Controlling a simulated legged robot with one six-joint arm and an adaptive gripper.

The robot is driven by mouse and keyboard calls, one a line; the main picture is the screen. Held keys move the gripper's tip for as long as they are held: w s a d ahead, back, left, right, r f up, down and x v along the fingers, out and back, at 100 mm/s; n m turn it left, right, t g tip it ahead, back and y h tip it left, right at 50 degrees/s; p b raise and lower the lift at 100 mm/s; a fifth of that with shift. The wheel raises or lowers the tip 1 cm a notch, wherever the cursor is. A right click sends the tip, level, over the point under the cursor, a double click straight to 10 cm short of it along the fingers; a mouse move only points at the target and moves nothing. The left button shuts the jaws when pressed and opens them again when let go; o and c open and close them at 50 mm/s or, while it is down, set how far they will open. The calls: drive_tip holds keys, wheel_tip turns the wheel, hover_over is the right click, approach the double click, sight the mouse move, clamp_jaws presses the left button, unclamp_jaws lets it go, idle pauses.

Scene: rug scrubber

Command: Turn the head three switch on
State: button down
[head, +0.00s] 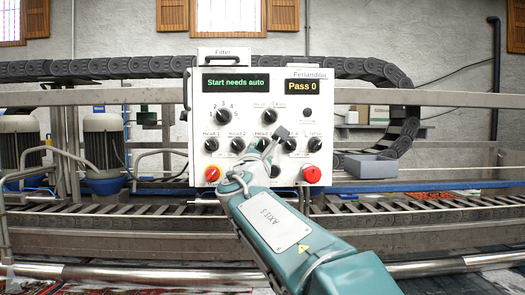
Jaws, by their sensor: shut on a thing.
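A white control panel (256,98) faces me with a row of black rotary switches across its middle. The head three switch (262,144) is in the middle of that row, below the hand/auto knob, and is largely hidden by my gripper. My gripper (267,147) reaches up to the panel from below and is shut on the head three switch. The switch's pointer and exact angle are hidden. The head two switch (237,145) is just left of it, and the head four switch (289,145) is just right.
The hand/auto knob (269,116) sits close above. A display (235,83) reads "Start needs auto"; another (302,86) reads "Pass 0". A roller conveyor (120,218) runs behind my arm.

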drive_tip(key=m+g, duration=0.1)
drive_tip(key=m, duration=0.2)
drive_tip(key=m+g+h, duration=0.1)
drive_tip(key=m, duration=0.1)
drive_tip(key=shift+a+m+h, duration=0.2)
drive_tip(key=shift+m+h, duration=0.1)
drive_tip(key=shift+m, duration=0.1)
drive_tip(key=m+g, duration=0.1)
drive_tip(key=m, duration=0.4)
drive_tip(key=shift+w+r+g, duration=0.1)
drive_tip(key=shift+g, duration=0.3)
drive_tip(key=shift+c, duration=1.8)
unclamp_jaws()
drive_tip(key=v, duration=1.2)
drive_tip(key=shift+a, duration=0.25)
